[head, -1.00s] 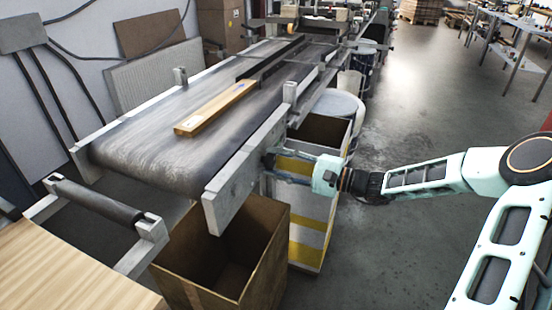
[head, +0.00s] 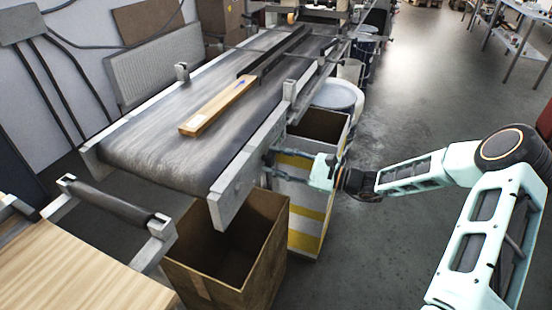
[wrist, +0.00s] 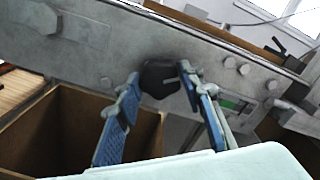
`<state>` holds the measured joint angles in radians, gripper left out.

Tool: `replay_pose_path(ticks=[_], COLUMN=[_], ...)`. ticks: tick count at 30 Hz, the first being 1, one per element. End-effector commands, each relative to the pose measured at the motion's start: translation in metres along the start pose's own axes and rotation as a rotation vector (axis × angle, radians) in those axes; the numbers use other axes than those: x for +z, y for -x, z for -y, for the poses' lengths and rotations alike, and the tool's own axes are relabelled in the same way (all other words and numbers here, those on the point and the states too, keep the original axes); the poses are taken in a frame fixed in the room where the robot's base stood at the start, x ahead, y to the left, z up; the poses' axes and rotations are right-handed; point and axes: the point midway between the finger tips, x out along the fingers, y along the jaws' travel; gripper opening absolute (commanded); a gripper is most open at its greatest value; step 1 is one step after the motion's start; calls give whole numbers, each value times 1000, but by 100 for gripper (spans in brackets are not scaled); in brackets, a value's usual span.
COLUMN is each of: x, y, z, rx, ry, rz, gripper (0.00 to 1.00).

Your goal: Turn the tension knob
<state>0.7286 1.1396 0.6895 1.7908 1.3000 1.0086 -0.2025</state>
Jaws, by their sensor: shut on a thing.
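The tension knob (wrist: 158,76) is a dark, faceted knob on the conveyor's grey side rail, in the middle of the wrist view. My gripper (wrist: 161,86) has its two blue-padded fingers on either side of it, shut on it. In the head view my gripper (head: 268,162) reaches from the right to the near end of the conveyor's side rail (head: 240,165). The knob itself is hidden there by the rail and fingers.
A wooden piece (head: 217,107) lies on the conveyor belt (head: 150,148). An open cardboard box (head: 195,272) stands below the belt's end, and a yellow-striped box (head: 302,222) stands under the gripper. A wooden table (head: 70,265) is at lower left.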

Motion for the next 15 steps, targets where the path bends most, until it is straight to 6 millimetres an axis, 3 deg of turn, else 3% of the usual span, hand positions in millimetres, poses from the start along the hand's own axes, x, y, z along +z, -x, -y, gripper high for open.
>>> replay_pose_path(ticks=[11,12,15], x=[0,0,0], y=[0,0,0], z=[0,0,0], rx=[0,0,0], ry=[-4,-4,-4], rz=[-1,-1,-1], gripper=[11,38,50])
